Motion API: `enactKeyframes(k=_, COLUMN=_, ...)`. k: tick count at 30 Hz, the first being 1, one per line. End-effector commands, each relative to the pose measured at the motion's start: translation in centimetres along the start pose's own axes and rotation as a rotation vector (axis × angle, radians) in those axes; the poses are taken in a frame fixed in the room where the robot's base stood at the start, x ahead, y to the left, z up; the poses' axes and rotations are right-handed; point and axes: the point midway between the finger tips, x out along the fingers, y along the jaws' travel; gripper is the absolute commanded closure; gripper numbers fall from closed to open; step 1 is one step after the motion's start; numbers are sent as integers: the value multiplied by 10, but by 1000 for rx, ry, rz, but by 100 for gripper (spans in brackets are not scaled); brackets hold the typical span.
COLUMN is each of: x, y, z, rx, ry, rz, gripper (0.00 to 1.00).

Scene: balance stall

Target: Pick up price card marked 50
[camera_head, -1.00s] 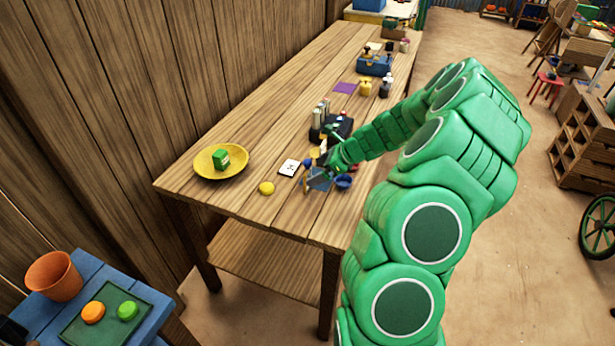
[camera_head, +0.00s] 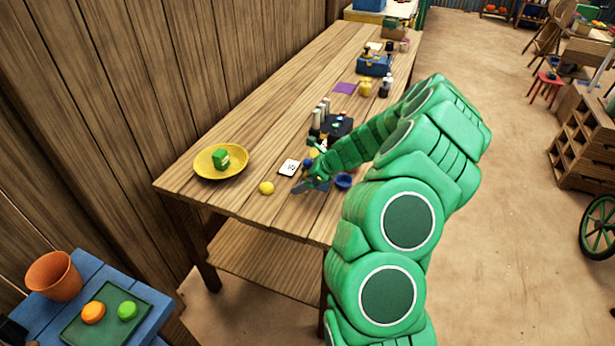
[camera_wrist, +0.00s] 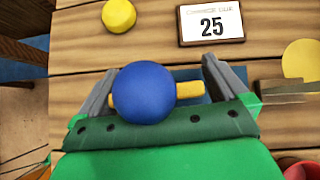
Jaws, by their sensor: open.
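A white price card (camera_head: 289,167) lies on the wooden table, and in the wrist view this card (camera_wrist: 211,22) reads 25. I cannot see a card reading 50 in either view. My gripper (camera_head: 303,186) is low over the table's near end, just right of and nearer than the 25 card. In the wrist view my gripper (camera_wrist: 157,85) has its two fingers apart. A blue ball (camera_wrist: 143,93) shows between the fingers, with a yellow bar (camera_wrist: 190,91) behind it. The ball hides part of the space between the fingers. I cannot tell whether it touches them.
A yellow ball (camera_head: 266,188) lies left of my gripper. A blue bowl (camera_head: 344,182) is to the right, a dark tray (camera_head: 338,125) behind. The table (camera_head: 245,205) is bare along its front edge.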

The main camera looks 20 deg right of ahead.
Motion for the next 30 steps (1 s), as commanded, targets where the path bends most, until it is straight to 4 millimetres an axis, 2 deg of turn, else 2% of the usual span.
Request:
enactKeyframes(k=4, x=0, y=0, z=0, rx=0, ry=0, rz=0, gripper=2)
enactKeyframes(k=12, x=0, y=0, z=0, rx=0, ry=0, rz=0, gripper=43)
enactKeyframes(k=15, x=0, y=0, z=0, rx=0, ry=0, rz=0, gripper=55)
enactKeyframes(k=24, x=-3, y=0, z=2, rx=0, ry=-1, rz=0, gripper=55)
enactKeyframes(k=30, x=-19, y=0, z=17, rx=-2, ry=-1, rz=-1, gripper=55)
